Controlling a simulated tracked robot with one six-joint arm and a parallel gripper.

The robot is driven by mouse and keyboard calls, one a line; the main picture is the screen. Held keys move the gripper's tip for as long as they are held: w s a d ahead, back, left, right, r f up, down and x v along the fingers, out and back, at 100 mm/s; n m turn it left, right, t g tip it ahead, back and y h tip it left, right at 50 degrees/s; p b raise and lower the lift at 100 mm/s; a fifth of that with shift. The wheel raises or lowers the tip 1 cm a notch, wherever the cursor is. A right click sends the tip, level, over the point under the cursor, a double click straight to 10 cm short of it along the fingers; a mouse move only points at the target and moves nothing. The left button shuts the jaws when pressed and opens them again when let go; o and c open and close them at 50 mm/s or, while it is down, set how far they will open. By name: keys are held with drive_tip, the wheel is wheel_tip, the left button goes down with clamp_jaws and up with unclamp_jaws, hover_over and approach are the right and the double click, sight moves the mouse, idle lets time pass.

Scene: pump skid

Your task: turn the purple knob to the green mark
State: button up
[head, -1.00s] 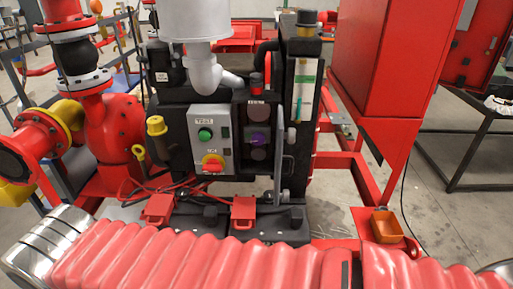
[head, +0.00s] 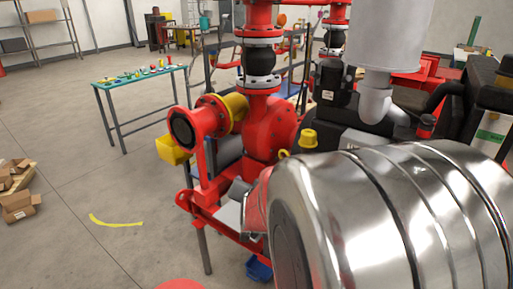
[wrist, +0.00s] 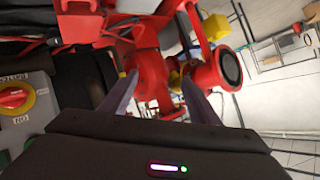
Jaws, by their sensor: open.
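The purple knob and its green mark show in neither current view. In the head view, my large shiny arm link covers the place where the control panel would be. In the wrist view, my gripper (wrist: 160,80) is open, with its two fingers wide apart and nothing held between them. Behind the fingers are red pipework and a flange, apart from them.
The red pump pipework (head: 268,125) with a yellow collar stands left of my arm. A grey cylinder (head: 385,35) and black machinery rise behind the arm. A teal-topped bench (head: 140,75) stands at the back left. The floor at left is mostly clear, with cardboard boxes (head: 18,200) at the edge.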

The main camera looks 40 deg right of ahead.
drive_tip(key=s+d+f+m+g+h, duration=0.2)
drive_tip(key=s+d+m+h, duration=0.2)
drive_tip(key=s+d, duration=0.45)
drive_tip(key=s+d+f+m+g+h, duration=0.25)
drive_tip(key=s+d+m+h, duration=0.2)
drive_tip(key=d, duration=0.65)
drive_tip(key=s+d+f+m+g+h, duration=0.1)
drive_tip(key=s+d+m+g+h, duration=0.1)
drive_tip(key=s, duration=0.7)
drive_tip(key=s+d+m+g+h, duration=0.2)
drive_tip(key=s+m+g+h, duration=0.1)
drive_tip(key=s, duration=0.7)
drive_tip(key=shift+f+g, duration=0.4)
drive_tip(key=shift+g, duration=0.45)
drive_tip(key=shift+h, duration=0.25)
drive_tip(key=x, duration=1.3)
drive_tip(key=shift+d, duration=0.35)
drive_tip(key=shift+r, duration=0.15)
drive_tip(key=shift+c, duration=0.5)
